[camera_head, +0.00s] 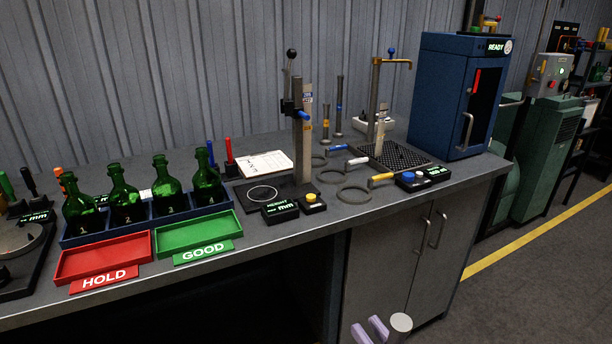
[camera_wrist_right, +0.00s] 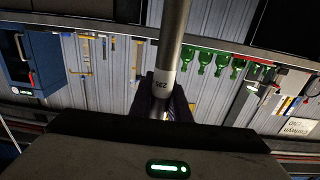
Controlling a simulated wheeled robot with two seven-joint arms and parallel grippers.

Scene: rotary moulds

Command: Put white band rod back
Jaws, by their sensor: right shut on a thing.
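My right gripper (camera_head: 369,330) shows at the bottom edge of the head view, in front of the bench and below its top. In the right wrist view its dark fingers (camera_wrist_right: 164,104) are shut on a grey metal rod (camera_wrist_right: 174,32). The rod has a white band (camera_wrist_right: 164,83) with dark markings close to the fingers. In the head view only the pale round end of the rod (camera_head: 401,322) shows, beside the fingers. Two upright rods stand at the back of the bench, one with a yellow band (camera_head: 325,126) and one with a blue band (camera_head: 339,108). My left gripper is out of view.
The bench (camera_head: 285,240) holds a height gauge (camera_head: 303,140), ring gauges with coloured handles (camera_head: 354,194), green bottles (camera_head: 166,185), a red HOLD tray (camera_head: 103,257) and a green GOOD tray (camera_head: 194,233). A blue cabinet (camera_head: 450,95) stands at the right end. Floor to the right is clear.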

